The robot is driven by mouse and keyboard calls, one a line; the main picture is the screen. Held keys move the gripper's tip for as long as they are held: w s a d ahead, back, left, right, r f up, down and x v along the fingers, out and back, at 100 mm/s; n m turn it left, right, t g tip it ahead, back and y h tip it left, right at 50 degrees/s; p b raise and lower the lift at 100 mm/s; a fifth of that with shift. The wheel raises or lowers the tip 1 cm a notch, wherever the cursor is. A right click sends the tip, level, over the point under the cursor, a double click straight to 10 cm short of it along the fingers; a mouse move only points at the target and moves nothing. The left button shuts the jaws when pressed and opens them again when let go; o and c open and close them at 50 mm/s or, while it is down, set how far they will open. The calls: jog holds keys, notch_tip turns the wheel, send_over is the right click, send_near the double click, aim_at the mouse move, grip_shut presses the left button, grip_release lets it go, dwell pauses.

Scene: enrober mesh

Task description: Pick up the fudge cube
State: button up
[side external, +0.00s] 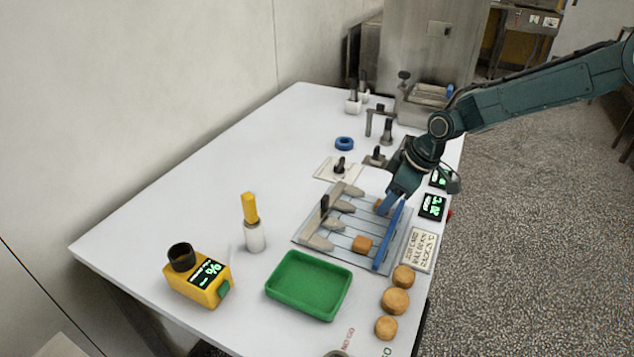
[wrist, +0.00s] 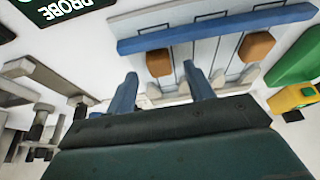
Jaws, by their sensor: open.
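Two brown fudge-like cubes lie on a grey slatted mesh board (side external: 340,243); I cannot tell which one is meant. The nearer cube (side external: 361,245) is in plain view in the side external view, and it also shows in the wrist view (wrist: 256,46). The other cube (wrist: 158,62) appears just beyond the gap between my fingertips in the wrist view; in the side external view it is partly hidden by my gripper (side external: 387,205). My gripper (wrist: 163,82) is open, its two blue fingers apart, with nothing between them. It is over the board's far right part.
A blue bar (side external: 391,238) runs along the board's right edge, close to my gripper. Grey wedge pieces (side external: 318,243) line its left side. A green tray (side external: 308,286), yellow device (side external: 198,287) and several round brown pieces (side external: 395,300) stand nearer.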

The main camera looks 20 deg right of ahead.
jog(key=shift+x, duration=0.8)
jog(key=c, duration=0.9)
